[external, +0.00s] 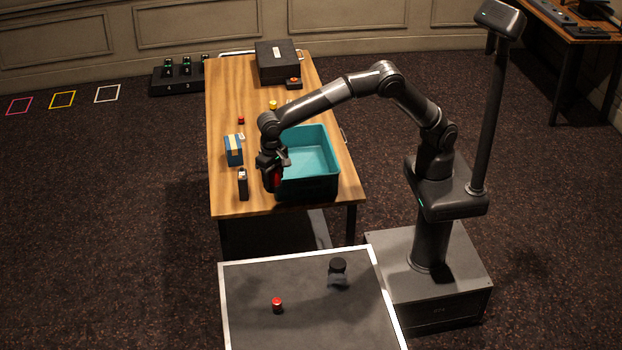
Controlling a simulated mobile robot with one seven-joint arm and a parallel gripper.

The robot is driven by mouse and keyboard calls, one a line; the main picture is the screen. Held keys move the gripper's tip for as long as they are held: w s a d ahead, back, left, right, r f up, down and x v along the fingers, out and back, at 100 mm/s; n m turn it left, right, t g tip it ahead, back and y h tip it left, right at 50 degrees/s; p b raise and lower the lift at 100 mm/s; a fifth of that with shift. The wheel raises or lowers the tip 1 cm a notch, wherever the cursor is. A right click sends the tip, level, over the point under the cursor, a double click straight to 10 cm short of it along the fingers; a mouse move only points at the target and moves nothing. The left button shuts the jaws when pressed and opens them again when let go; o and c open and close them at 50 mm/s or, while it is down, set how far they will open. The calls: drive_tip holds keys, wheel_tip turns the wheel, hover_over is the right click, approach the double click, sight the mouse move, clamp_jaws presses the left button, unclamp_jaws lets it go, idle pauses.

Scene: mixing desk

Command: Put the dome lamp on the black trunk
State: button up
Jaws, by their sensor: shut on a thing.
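My gripper (272,168) points down over the wooden table, at the near left corner of the teal bin. It is shut on a dark and red object (277,180), mostly hidden by the fingers. This may be the dome lamp, but its shape is too small and covered to be sure. The black trunk (277,66), a closed black box with a pale label, stands at the far end of the wooden table, well away from my gripper. Its lid top looks bare apart from the label.
The teal bin (329,184) stands on the wooden table (228,80). A blue box (234,150), a dark upright box (243,184), a small red piece (241,119) and a yellow piece (273,104) are nearby. A grey table (310,315) in front holds a red cylinder (277,305) and a black object (338,268).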

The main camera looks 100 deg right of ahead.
drive_tip(key=s+a+n, duration=0.3)
drive_tip(key=s+a, duration=0.1)
drive_tip(key=a, duration=0.7)
drive_tip(key=s+a+n, duration=0.4)
drive_tip(key=s+a, duration=0.1)
drive_tip(key=a, duration=0.6)
drive_tip(key=n, duration=0.5)
hover_over(352, 318)
wheel_tip(352, 318, down, 29)
drive_tip(key=shift+f, duration=0.1)
drive_tip(key=shift+f, duration=0.2)
drive_tip(key=o, duration=1.1)
drive_tip(key=shift+r, duration=0.1)
wheel_tip(352, 318, up, 12)
drive_tip(key=shift+r, duration=0.1)
drive_tip(key=shift+d, duration=0.1)
